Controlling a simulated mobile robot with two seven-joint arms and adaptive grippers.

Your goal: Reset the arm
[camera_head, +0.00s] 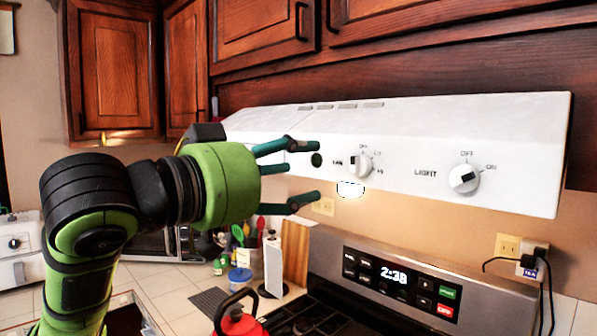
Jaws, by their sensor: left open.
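My left gripper (314,172) is raised in front of the white range hood, its green arm coming in from the left. Its teal fingers are spread apart and point right, with nothing between them. The fingertips are near the hood's fan knob (360,164); I cannot tell how much depth separates them. My right gripper is out of view.
The white range hood (420,150) has a light knob (464,179) at its right. Dark wood cabinets (265,35) hang above. Below are a stove panel (400,285), a red kettle (240,322), a blue-lidded jar (240,280) and several utensils on the tiled counter.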

